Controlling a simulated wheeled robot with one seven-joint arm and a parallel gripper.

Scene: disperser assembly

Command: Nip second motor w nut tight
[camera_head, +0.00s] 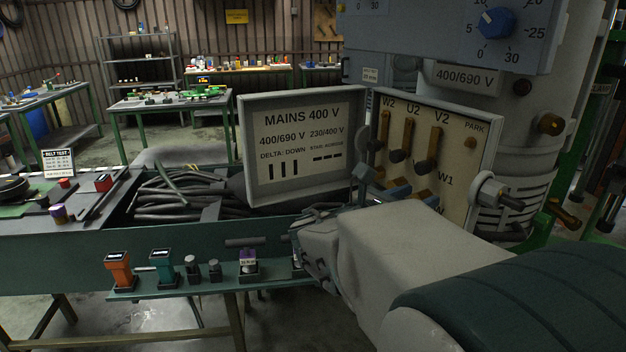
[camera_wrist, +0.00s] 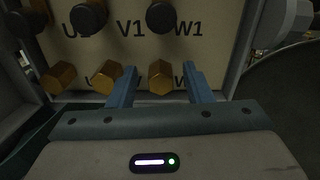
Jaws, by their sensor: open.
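The motor terminal box (camera_head: 455,165) stands open at the right, with labels W2, U2, V2 and W1 and upright brass links with dark nuts. In the wrist view, a row of brass hex nuts runs below the U1, V1 and W1 labels. The rightmost brass nut (camera_wrist: 160,77) has a partly hidden W beside it. My gripper (camera_wrist: 158,88) is open. Its blue fingers reach toward the board, one on each side of that nut in the picture. I cannot tell whether they touch it. In the head view my gripper (camera_head: 377,190) is at the box's lower left, and my arm hides the lower board.
A lid marked MAINS 400 V (camera_head: 300,145) stands open left of the box. Dark cables (camera_head: 170,200) lie in the green trough behind a shelf with stamps (camera_head: 118,270). A large bolt (camera_head: 495,190) sticks out at the box's right edge. A blue dial (camera_head: 497,22) is above.

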